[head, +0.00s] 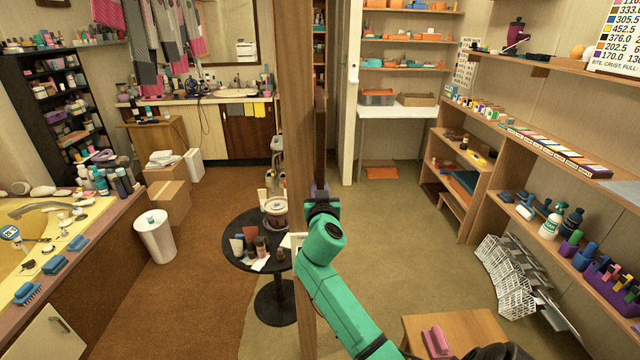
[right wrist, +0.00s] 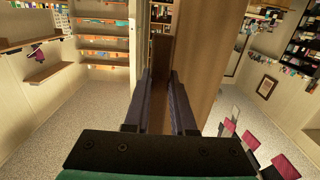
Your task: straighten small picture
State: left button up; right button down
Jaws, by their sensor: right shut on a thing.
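The small picture (head: 320,140) appears to be the thin dark-brown upright panel beside the wooden post (head: 293,100) in the head view. I see it nearly edge-on, so its face is hidden and I cannot tell its tilt. My right gripper (head: 321,192) is at its lower end, shut on it. In the right wrist view the dark panel (right wrist: 160,55) stands between the two fingers of my right gripper (right wrist: 161,88), with the post close on the right. My left gripper is not in view.
A round black table (head: 240,262) with cups stands left of the post. A white bin (head: 155,235) and a tub counter are at the left. Shelves (head: 560,150), white wire racks (head: 510,275) and a wooden stool (head: 465,330) are at the right.

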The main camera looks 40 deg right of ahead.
jog(key=shift+s+a+r+g+p, duration=0.35)
jog(key=shift+s+r+p, duration=0.25)
jog(key=shift+p, duration=0.65)
jog(key=shift+a+f+y, duration=0.15)
jog(key=shift+y, duration=0.15)
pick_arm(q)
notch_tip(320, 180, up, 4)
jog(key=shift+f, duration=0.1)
pick_arm(e)
jog(key=shift+s+f, duration=0.1)
jog(key=shift+f, duration=0.05)
jog(key=c, duration=0.7)
grip_release()
jog(key=shift+s+a, duration=0.1)
jog(key=shift+c, duration=0.2)
pick_arm(q)
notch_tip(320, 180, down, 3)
jog(key=b, duration=0.3)
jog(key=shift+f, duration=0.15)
pick_arm(e)
jog(key=v, duration=1.4)
jog(key=shift+s+a+r, duration=0.15)
jog(key=shift+s+r, duration=0.05)
jog(key=shift+s, duration=0.05)
